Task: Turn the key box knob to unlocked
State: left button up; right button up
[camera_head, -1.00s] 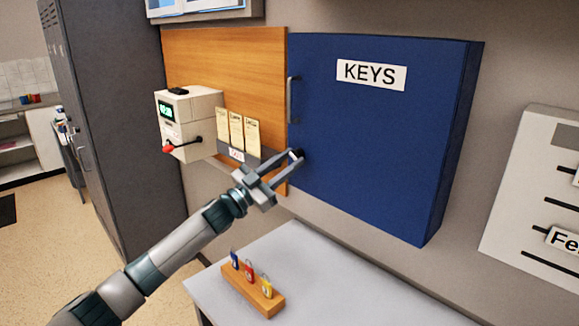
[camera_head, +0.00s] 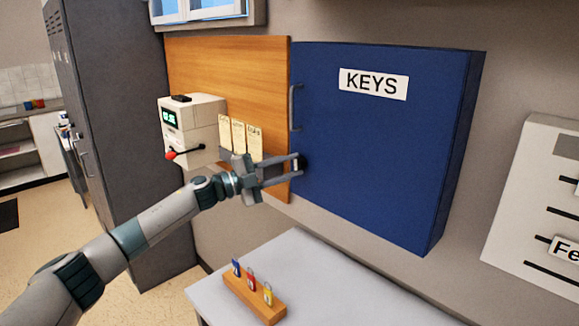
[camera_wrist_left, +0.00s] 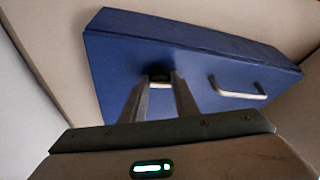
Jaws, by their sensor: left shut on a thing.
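The blue key box (camera_head: 385,150) with a white KEYS label (camera_head: 374,84) hangs on the wall, its door closed. A grey bar handle (camera_head: 294,107) stands at the door's left side; it also shows in the left wrist view (camera_wrist_left: 236,89). The small dark knob (camera_head: 303,163) sits low on the door's left side. My left gripper (camera_head: 297,164) reaches it from the left and is shut on it; the fingers hide much of the knob. In the left wrist view the fingers (camera_wrist_left: 160,88) meet the box front at the knob. Its pointing direction is unclear. My right gripper is out of view.
A white time clock (camera_head: 190,130) with a red-tipped lever and several cards (camera_head: 240,138) are on the wooden board (camera_head: 230,75) left of the box.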

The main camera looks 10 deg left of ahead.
pick_arm(q)
jog(key=shift+m+g, duration=0.3)
jog(key=shift+m, duration=0.5)
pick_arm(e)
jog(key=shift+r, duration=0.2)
pick_arm(q)
jog(key=o, duration=1)
jog(key=shift+o, duration=0.2)
jog(key=b+v, duration=0.5)
jog(key=v, duration=1.2)
jog(key=shift+s+r+b, duration=0.25)
jog(key=shift+b, duration=0.1)
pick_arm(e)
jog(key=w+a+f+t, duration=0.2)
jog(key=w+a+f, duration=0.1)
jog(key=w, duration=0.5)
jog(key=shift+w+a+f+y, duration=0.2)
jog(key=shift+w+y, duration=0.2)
